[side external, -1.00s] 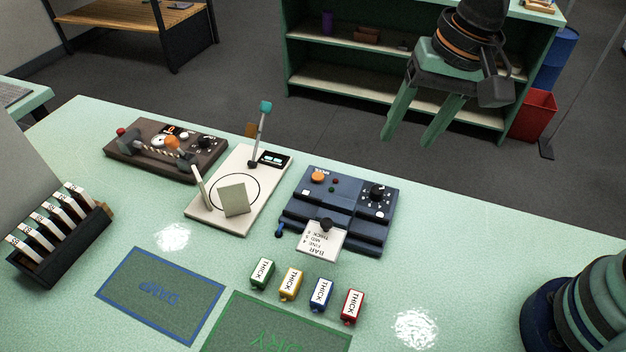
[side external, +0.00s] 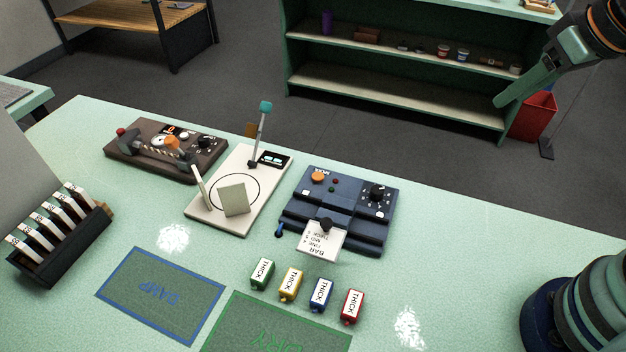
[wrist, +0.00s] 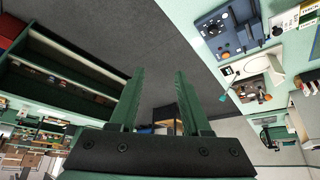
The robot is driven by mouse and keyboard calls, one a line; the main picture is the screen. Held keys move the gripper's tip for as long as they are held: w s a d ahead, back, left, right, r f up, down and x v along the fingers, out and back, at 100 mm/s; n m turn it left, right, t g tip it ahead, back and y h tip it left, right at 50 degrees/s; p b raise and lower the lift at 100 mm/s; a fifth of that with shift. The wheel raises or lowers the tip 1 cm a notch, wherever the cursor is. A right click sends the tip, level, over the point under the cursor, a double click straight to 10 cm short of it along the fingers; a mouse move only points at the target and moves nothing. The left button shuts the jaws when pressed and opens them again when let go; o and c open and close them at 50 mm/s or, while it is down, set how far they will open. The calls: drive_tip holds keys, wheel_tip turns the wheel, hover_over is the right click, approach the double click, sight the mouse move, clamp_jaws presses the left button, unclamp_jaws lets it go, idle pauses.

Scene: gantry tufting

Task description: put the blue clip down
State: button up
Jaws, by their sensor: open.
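The blue clip (side external: 321,295), with a white THICK label, stands on the pale green table in the side view. It is in a row between the yellow clip (side external: 291,286) and the red clip (side external: 352,307), with the green clip (side external: 262,274) at the left end. My gripper (side external: 508,97) is far from the clips, raised at the upper right, and its fingers overlap in that view. In the wrist view my gripper (wrist: 157,80) is open with nothing between its fingers.
A navy machine (side external: 341,210) with a hanging card stands behind the clips. A white plate (side external: 228,215), a brown device (side external: 165,150) and a rack of labelled strips (side external: 62,245) are to the left. Outlined DAMP (side external: 163,295) and DRY (side external: 275,330) areas lie in front, empty where visible.

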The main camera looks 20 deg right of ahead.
drive_tip(key=w+a+f+m+g+y, duration=0.1)
drive_tip(key=w+a+f+m+g, duration=0.15)
drive_tip(key=a, duration=0.65)
drive_tip(key=m+g+h, duration=0.1)
drive_tip(key=m+g, duration=0.2)
drive_tip(key=m, duration=0.4)
hover_over(325, 282)
wheel_tip(325, 282, down, 11)
drive_tip(key=shift+n, duration=0.25)
wheel_tip(325, 282, down, 11)
drive_tip(key=shift+f, duration=0.1)
clamp_jaws()
